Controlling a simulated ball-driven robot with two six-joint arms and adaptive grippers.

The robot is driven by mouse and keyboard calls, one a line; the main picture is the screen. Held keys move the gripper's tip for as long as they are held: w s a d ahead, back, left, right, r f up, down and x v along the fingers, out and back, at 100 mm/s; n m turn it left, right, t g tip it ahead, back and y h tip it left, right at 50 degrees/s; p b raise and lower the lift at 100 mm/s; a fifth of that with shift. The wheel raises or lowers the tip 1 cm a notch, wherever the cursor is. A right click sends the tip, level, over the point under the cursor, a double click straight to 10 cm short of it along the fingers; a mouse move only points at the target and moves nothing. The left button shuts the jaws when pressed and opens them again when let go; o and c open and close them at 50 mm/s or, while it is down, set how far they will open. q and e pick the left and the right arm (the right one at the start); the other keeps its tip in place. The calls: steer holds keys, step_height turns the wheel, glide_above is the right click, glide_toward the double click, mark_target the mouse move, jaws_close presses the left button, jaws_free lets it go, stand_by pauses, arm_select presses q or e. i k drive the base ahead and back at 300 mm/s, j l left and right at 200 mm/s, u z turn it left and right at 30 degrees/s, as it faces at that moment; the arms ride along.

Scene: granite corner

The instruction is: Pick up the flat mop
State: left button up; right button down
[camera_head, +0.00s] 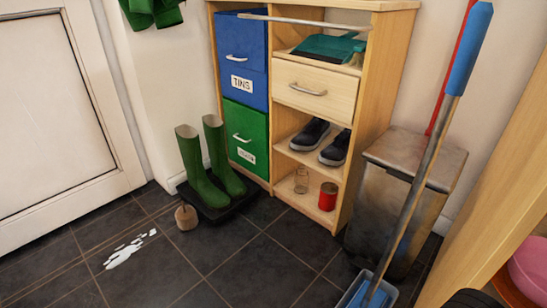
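A long-handled tool that looks like the flat mop (424,152) stands at the right, tilted, with its top leaning right. It has a thick blue grip at the top and a grey metal pole. Its lower end goes down to a blue piece in a pale blue-rimmed container (349,298) at the bottom edge, where the picture cuts it off. The mop's flat head cannot be made out. Neither of my grippers can be made out in this view.
A metal bin (377,207) stands behind the pole, with a red handle (449,80) behind it. A wooden cabinet (358,150) holds drawers, shoes and a teal dustpan (325,48). Green boots (197,169) stand left of it.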

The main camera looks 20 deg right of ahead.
mark_target(369, 295)
steer(key=z, duration=1.65)
